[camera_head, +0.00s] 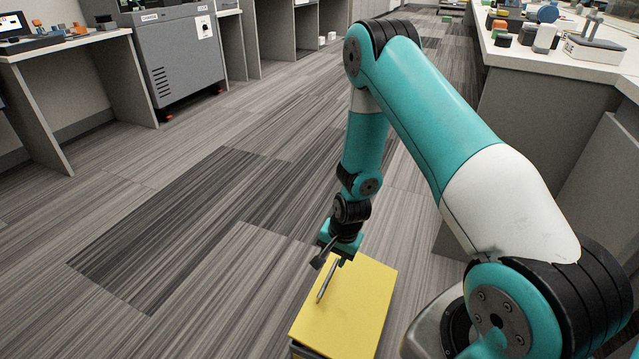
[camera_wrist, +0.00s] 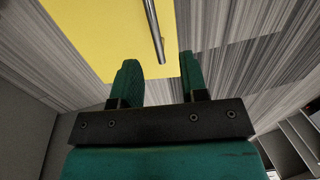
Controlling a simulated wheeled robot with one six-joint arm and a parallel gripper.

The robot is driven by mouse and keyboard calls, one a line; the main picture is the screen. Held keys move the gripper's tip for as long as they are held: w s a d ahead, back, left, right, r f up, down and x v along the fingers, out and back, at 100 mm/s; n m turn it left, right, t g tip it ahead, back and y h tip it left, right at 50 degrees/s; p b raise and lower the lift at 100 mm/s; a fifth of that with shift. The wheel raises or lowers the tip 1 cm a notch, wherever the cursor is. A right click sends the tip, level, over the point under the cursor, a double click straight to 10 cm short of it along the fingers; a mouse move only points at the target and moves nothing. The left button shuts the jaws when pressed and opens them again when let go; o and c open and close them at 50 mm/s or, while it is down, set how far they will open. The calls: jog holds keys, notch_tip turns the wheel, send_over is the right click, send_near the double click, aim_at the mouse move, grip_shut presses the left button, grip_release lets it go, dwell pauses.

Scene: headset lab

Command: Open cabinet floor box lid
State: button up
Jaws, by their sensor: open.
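The floor box has a yellow lid (camera_head: 352,308) that appears to lie flat and closed; a dark strip of the box side shows at its lower left edge. A silver bar handle (camera_head: 327,281) runs along the lid, and it also shows in the wrist view (camera_wrist: 153,28). My gripper (camera_head: 331,254) points down over the lid's far edge. In the wrist view its two green fingers (camera_wrist: 160,75) are apart, with nothing between them. The near end of the handle lies just ahead of the gap between the fingertips. Whether the fingers touch the lid is unclear.
The striped floor left of the box is clear. A white-topped counter (camera_head: 545,62) with small items stands at the right, close to my arm. A grey cabinet (camera_head: 180,60) and a desk (camera_head: 62,46) stand at the upper left.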

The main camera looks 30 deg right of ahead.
jog(key=a+r+n+y+p, duration=0.1)
jog(key=a+r+n+p, duration=0.2)
jog(key=r+p, duration=0.6)
notch_tip(320, 180, up, 12)
jog(key=shift+a+r, duration=0.1)
jog(key=shift+a, duration=0.6)
